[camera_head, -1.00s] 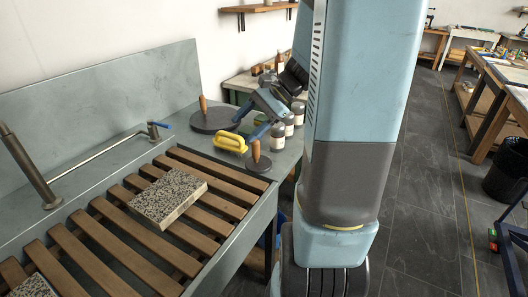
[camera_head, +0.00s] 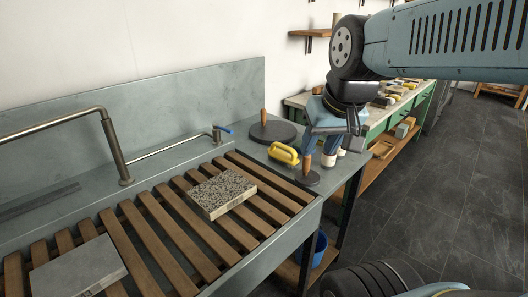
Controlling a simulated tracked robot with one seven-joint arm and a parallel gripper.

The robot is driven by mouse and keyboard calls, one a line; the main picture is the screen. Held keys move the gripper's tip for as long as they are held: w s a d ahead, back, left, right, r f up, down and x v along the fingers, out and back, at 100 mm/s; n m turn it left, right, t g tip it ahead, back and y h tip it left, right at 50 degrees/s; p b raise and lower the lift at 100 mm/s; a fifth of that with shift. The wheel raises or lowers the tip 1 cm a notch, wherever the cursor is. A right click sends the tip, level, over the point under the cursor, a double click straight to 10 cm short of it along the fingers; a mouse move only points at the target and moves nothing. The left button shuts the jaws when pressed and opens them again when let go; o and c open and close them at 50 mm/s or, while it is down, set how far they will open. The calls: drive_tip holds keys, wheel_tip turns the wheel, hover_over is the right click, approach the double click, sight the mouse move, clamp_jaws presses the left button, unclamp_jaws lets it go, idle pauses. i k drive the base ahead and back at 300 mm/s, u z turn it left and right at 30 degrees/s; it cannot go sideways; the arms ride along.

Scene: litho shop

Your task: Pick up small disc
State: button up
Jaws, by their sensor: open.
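The small disc (camera_head: 308,180) is dark and flat with an upright wooden handle (camera_head: 306,164). It lies on the grey ledge at the right end of the slatted sink. My gripper (camera_head: 327,143) is open, its blue fingers pointing down just above and around the upper right of the handle. From this angle I cannot tell whether the handle is between the fingers. A larger dark disc (camera_head: 272,132) with a similar wooden handle stands farther back on the ledge.
A yellow-handled tool (camera_head: 284,153) lies just left of the small disc. A speckled stone slab (camera_head: 222,190) and a grey slab (camera_head: 78,268) rest on the wooden slats. A metal tap (camera_head: 112,150) rises at left.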

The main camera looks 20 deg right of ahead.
sight(306, 177)
drive_tip(key=z, duration=0.05)
drive_tip(key=k, duration=1)
drive_tip(key=u, duration=0.7)
drive_tip(key=i, duration=1.4)
drive_tip(key=z, duration=0.35)
